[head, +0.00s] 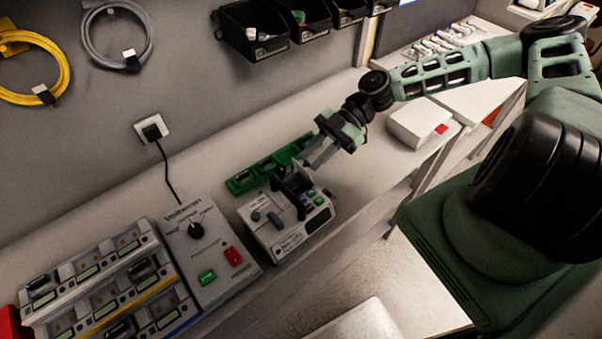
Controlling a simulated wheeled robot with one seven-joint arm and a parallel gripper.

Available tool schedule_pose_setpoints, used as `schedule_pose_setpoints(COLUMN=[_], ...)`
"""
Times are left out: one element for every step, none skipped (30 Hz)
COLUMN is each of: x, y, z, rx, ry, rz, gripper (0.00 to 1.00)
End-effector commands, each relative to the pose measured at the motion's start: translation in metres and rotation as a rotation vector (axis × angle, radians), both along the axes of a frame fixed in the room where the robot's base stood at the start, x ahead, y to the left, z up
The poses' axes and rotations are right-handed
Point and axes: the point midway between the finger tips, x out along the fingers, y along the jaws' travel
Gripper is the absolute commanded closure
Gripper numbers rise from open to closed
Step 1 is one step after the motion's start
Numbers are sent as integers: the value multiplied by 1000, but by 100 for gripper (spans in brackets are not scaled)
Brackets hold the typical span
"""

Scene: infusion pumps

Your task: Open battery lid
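The infusion pump (262,230), a pale grey box with buttons and a small display, sits on the bench in the lower middle of the head view. Its battery lid cannot be made out clearly at this size. A dark upright part (290,184) stands at the pump's back edge; I cannot tell whether it belongs to the pump or to my fingertips. My gripper (312,164) points down and left, just above and behind the pump. Its fingers overlap in this view, so their opening and any contact are unclear.
A green tray (240,182) lies directly behind the pump. A grey Volteron unit (188,222) with a dial and a multi-slot charger rack (95,275) stand to the left. A white box (415,122) lies at right. Black bins (258,35) hang on the wall.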

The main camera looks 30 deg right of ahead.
Motion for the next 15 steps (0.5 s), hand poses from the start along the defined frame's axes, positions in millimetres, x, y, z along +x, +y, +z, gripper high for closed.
schedule_pose_setpoints(x=[0, 0, 0, 0, 1, 1, 2, 2, 3, 3, 4, 4, 5, 5, 6], y=[0, 0, -1, -1, -2, -4, -6, -8, -11, -13, -15, -18, -20, -22, -24], z=[0, 0, 0, 0, 1, 2, 3, 4, 5, 6, 7, 9, 10, 11, 12], rx=[0, 0, 0, 0, -1, -1, -1, -1, -1, -1, -1, 0, 0, 0, -1], ry=[0, 0, 0, 0, -1, -1, -1, -1, -1, -1, -1, -1, -1, -1, 0], rz=[0, 0, 0, 0, -1, -1, -2, -2, -2, -2, -3, -3, -3, -2, -2], gripper=[75, 75, 75, 75, 75, 75, 75, 75, 75, 75, 75, 75, 75, 75, 75])
